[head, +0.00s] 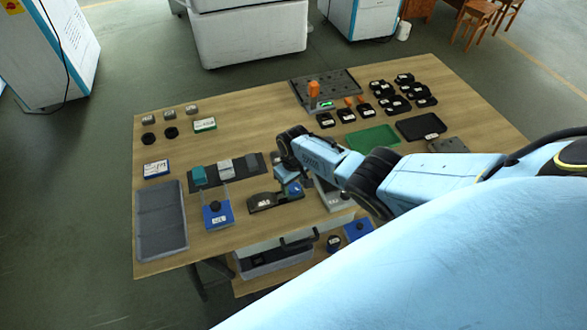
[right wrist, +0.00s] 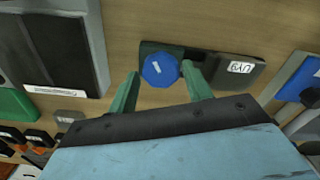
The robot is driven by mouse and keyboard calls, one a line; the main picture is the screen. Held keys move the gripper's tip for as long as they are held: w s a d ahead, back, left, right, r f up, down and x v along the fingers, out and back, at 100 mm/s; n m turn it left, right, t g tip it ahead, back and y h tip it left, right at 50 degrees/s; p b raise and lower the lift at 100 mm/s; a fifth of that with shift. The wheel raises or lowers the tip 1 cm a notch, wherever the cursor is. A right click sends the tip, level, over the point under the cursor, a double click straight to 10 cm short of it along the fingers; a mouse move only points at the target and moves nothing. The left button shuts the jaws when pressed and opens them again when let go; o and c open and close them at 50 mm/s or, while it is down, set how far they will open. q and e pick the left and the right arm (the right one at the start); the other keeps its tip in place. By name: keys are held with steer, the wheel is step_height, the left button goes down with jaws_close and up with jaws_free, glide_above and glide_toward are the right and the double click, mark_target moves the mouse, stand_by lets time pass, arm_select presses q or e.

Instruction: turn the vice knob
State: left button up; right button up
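The vice (head: 264,201) is a dark block with a white label on the wooden table, left of centre in the head view. Its blue knob (head: 294,188) is at its right end, partly hidden by my right gripper. In the right wrist view the vice body (right wrist: 232,68) lies right of the blue, many-sided knob (right wrist: 158,73), which has a white mark. My right gripper (right wrist: 160,69) is open, with a green fingertip on either side of the knob. A gap shows at the left finger; contact at the right finger is unclear. My left gripper is not in view.
A grey tray (head: 161,256) lies at the table's left. A blue-based device (head: 217,215) stands left of the vice. A green tray (head: 373,138) and several black parts (head: 397,101) lie farther right. An open drawer (head: 273,262) is at the front edge.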

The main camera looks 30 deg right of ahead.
mark_target(294, 187)
steer(key=shift+o, duration=0.9)
steer(key=shift+r, duration=0.1)
step_height(294, 187, up, 13)
steer(key=p, duration=0.4)
steer(key=shift+p, duration=0.3)
